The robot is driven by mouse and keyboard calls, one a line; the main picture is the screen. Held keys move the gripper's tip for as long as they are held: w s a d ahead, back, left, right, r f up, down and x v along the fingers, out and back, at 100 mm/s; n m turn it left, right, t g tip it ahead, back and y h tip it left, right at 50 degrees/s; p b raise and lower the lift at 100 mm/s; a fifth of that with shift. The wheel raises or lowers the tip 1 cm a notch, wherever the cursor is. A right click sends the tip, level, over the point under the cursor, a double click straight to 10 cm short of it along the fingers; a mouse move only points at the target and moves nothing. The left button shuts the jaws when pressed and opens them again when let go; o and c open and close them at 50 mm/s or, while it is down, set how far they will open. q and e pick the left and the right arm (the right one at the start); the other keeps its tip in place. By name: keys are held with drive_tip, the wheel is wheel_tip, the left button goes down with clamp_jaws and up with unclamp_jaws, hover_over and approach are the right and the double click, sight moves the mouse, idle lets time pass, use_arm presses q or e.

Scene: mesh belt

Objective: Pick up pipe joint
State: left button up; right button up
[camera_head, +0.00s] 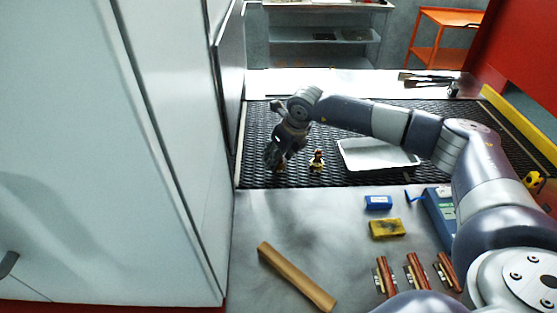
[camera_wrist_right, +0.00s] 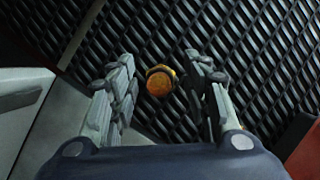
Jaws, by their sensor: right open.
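A brass-coloured pipe joint (camera_wrist_right: 160,82) sits on the black mesh belt between the two open fingers of my right gripper (camera_wrist_right: 160,65), apart from both. In the head view my right gripper (camera_head: 273,156) points down over the left part of the belt. It largely hides the pipe joint (camera_head: 281,169) beneath it. A second small brass and dark fitting (camera_head: 317,160) stands on the belt just to the right. My left gripper is out of view.
A white tray (camera_head: 350,164) lies on the mesh belt (camera_head: 258,135) to the right. A tall white cabinet (camera_head: 150,150) borders the belt's left side. The front metal table holds a wooden bar (camera_head: 296,277), a blue box (camera_head: 378,202) and a yellow sponge-like block (camera_head: 387,228).

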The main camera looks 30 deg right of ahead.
clamp_jaws()
drive_tip(key=shift+r, duration=0.1)
